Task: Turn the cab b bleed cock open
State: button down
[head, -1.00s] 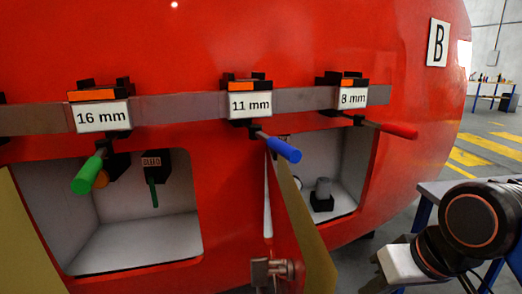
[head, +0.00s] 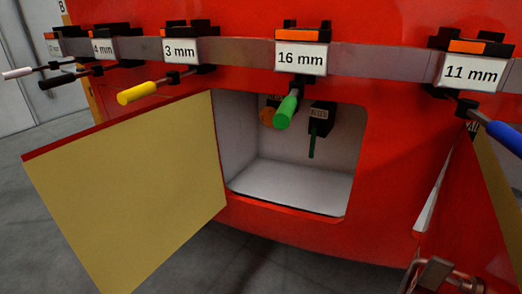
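The bleed cock (head: 321,116) is a small dark block with a blurred label, on the back wall inside an open white compartment (head: 290,185) in the red nosecone. Its dark green lever (head: 311,142) hangs straight down. In the head view, a green-handled tool (head: 287,111) under the 16 mm label hangs in front of the compartment's top, just left of the cock, and partly covers an orange round part (head: 268,115). My gripper is not in view.
A tan-faced door (head: 130,190) stands open at the left of the compartment. A second open door (head: 492,185) is at the right, with a metal latch (head: 435,280) below. A rail (head: 385,63) holds several labelled tools jutting out above, including yellow (head: 136,94) and blue (head: 505,138) handles.

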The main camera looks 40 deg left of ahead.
aim_at(316, 128)
jog(key=j+z, duration=0.25)
jog(key=j, duration=0.15)
jog(key=k+j+z, duration=0.25)
jog(key=j+z, duration=0.3)
jog(key=j, duration=0.15)
jog(key=k+j+z, duration=0.7)
jog(key=k+j, duration=0.15)
jog(key=j, duration=0.15)
jog(key=k+j+z, duration=0.4)
jog(key=k, duration=0.3)
jog(key=k+j, duration=0.7)
jog(key=k+j+u, duration=0.1)
jog(key=k+j, duration=0.55)
jog(key=j, duration=0.15)
jog(key=i+j, duration=0.2)
jog(key=k, duration=0.35)
jog(key=l+z, duration=0.4)
jog(key=l, duration=0.7)
jog(key=i+l+u, duration=0.15)
jog(key=i, duration=0.15)
jog(key=i+l+u, duration=0.2)
jog(key=i+u, duration=0.45)
jog(key=i+l+u, duration=0.2)
jog(key=i+u, duration=0.2)
jog(key=i+l+u, duration=0.45)
jog(key=j, duration=0.1)
